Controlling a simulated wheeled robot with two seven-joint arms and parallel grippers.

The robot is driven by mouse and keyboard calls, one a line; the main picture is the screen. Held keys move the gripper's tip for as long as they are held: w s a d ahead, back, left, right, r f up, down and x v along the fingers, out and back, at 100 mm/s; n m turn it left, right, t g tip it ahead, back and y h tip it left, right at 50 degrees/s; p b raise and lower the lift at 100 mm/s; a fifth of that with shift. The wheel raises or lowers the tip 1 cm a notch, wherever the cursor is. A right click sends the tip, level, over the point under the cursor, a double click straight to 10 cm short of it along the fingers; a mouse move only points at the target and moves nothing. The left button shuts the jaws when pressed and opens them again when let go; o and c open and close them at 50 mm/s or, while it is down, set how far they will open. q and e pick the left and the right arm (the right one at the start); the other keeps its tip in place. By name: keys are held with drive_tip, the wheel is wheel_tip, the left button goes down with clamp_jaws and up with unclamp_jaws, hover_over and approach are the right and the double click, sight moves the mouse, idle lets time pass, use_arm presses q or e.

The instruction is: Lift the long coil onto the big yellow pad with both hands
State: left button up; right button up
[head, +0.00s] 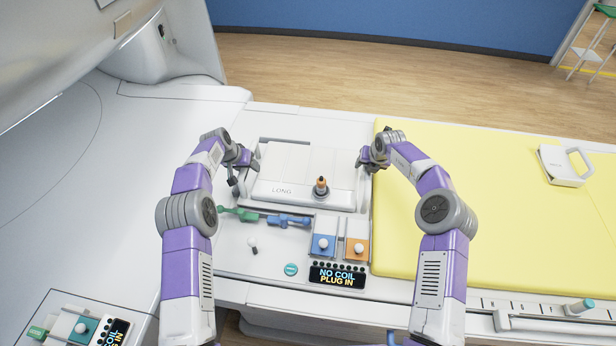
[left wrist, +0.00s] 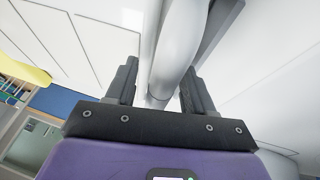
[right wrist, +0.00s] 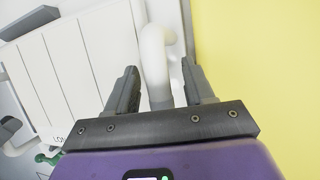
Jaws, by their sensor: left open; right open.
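The long coil (head: 292,190) is a white, ribbed block marked "LONG", lying flat in its place on the white table, left of the big yellow pad (head: 480,215). My left gripper (head: 245,165) is at its left end; in the left wrist view the open fingers (left wrist: 157,85) stand on either side of a white handle (left wrist: 178,50). My right gripper (head: 368,160) is at its right end; in the right wrist view the open fingers (right wrist: 160,88) stand on either side of another white handle (right wrist: 153,55). Neither is closed on its handle.
A brown-topped plug (head: 321,187) stands at the coil's front right. Green (head: 240,214) and blue (head: 288,221) connectors lie before it, near a display (head: 337,276) reading "NO COIL PLUG IN". A small white coil (head: 563,165) rests on the pad's far right; the pad's middle is clear.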

use_arm(q)
drive_tip(key=shift+w+f, duration=0.1)
drive_tip(key=shift+f, duration=0.1)
use_arm(e)
drive_tip(key=shift+w+f, duration=0.1)
drive_tip(key=shift+f, duration=0.05)
use_arm(q)
clamp_jaws()
use_arm(e)
clamp_jaws()
idle(0.9)
use_arm(q)
drive_tip(key=shift+w+d+r, duration=0.1)
drive_tip(key=shift+w+r, duration=0.1)
drive_tip(key=shift+r, duration=0.1)
use_arm(e)
drive_tip(key=shift+w+r, duration=0.2)
drive_tip(key=shift+r, duration=0.1)
